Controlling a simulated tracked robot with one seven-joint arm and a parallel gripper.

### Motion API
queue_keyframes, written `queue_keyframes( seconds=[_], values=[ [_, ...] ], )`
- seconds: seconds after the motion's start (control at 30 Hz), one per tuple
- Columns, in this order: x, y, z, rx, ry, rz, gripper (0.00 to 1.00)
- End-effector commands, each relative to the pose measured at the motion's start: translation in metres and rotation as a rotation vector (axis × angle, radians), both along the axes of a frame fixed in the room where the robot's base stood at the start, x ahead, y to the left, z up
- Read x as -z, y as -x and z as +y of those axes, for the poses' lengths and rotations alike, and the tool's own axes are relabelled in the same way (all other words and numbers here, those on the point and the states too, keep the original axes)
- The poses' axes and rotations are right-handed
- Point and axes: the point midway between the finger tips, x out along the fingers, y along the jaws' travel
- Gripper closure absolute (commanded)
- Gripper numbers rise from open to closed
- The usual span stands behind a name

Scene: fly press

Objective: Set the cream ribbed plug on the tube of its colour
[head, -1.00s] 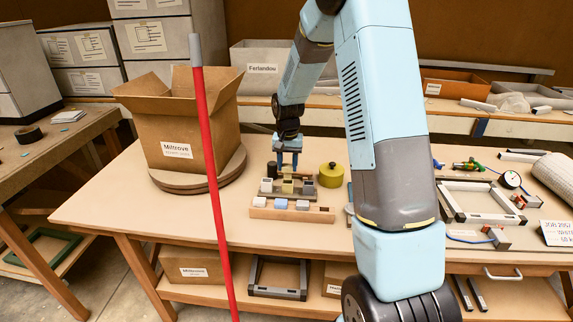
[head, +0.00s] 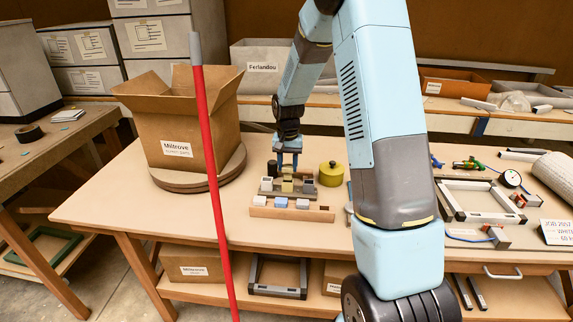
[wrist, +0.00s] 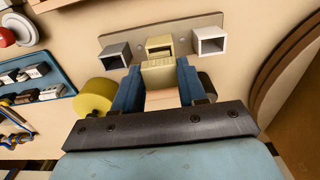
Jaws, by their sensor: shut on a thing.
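My gripper (wrist: 158,85) is shut on the cream ribbed plug (wrist: 159,75), which sits between its two blue fingers. In the wrist view the plug is right beside the open mouth of the cream square tube (wrist: 159,46) and overlaps its near edge. I cannot tell whether they touch. The cream tube is the middle one of three on a grey-brown base (wrist: 186,32). A dark grey tube (wrist: 115,56) stands to its left and a white tube (wrist: 210,41) to its right. In the head view my gripper (head: 288,164) is over the middle of this base.
A wooden rack (head: 291,214) with white and blue blocks stands in front of the base. A yellow-green round tin (head: 331,174) is close on the right. A cardboard box (head: 185,130) on a round board is at left. A red pole (head: 208,150) crosses the foreground.

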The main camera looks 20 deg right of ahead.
Motion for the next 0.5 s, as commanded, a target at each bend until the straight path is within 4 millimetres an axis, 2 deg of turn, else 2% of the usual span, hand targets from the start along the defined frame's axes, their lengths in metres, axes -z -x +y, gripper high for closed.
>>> queue_keyframes(
  seconds=[0.5],
  values=[
    [0.0045, -0.0001, 0.0001, 0.0, 0.0, 0.0, 0.85]
  ],
)
